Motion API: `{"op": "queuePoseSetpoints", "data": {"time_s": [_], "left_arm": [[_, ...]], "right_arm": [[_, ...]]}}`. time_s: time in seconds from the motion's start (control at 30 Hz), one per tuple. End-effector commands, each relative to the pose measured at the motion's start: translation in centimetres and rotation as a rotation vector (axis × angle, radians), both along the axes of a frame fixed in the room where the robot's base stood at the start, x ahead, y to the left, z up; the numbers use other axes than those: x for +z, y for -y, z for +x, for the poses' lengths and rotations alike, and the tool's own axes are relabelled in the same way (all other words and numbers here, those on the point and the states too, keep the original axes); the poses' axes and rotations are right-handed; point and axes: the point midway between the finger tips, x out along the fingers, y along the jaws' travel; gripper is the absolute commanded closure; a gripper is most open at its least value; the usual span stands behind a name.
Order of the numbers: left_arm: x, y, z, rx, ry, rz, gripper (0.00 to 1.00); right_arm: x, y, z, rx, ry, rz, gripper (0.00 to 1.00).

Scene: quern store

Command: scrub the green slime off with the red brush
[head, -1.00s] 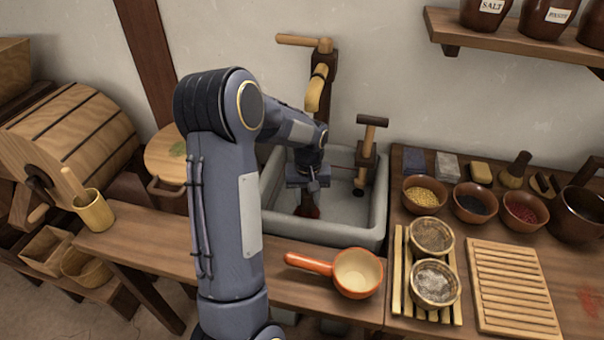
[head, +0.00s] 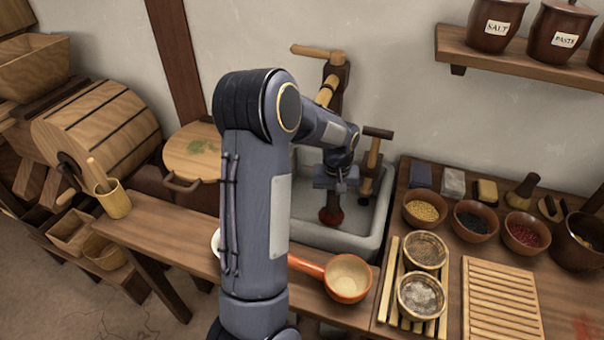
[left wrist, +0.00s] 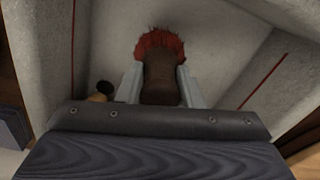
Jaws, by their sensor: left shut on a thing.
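The red brush is in my left gripper (head: 338,182), which is shut on its dark brown handle (left wrist: 160,82). Its red bristles (head: 331,216) point down inside the grey stone sink (head: 352,240). The bristles also show in the left wrist view (left wrist: 160,45), over the pale basin; I cannot tell whether they touch it. A green slime patch (head: 201,146) lies on the round wooden lid (head: 183,160), left of the sink and apart from the brush. My left forearm stands between the lid and the sink. My right gripper is out of view.
A wooden pump or tap (head: 327,90) and a T-handled post (head: 372,160) stand by the sink. An orange-handled ladle (head: 347,278) lies in front on the bench. A utensil cup (head: 114,202) stands left. Bowls and a slatted board (head: 500,300) crowd the right.

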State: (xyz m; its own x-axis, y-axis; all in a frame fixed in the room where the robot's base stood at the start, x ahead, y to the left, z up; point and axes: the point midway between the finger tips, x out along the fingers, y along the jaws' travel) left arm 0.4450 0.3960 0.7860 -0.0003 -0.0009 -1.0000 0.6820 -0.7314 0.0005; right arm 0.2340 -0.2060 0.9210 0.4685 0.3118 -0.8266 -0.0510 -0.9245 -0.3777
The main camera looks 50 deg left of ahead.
Motion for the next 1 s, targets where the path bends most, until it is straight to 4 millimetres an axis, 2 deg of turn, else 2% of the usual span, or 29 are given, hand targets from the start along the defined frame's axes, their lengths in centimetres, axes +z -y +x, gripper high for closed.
{"op": "queuePoseSetpoints", "data": {"time_s": [0.03,0.4,1.0], "left_arm": [[0.9,0.0,0.0,0.0,0.001,0.0,0.85],[4.1,-0.3,-0.1,-0.003,0.001,0.001,0.85],[4.3,-0.4,-0.1,-0.003,0.001,0.001,0.85]], "right_arm": [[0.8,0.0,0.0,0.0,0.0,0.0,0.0],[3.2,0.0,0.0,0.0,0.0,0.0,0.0],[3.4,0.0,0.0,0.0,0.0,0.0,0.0]]}}
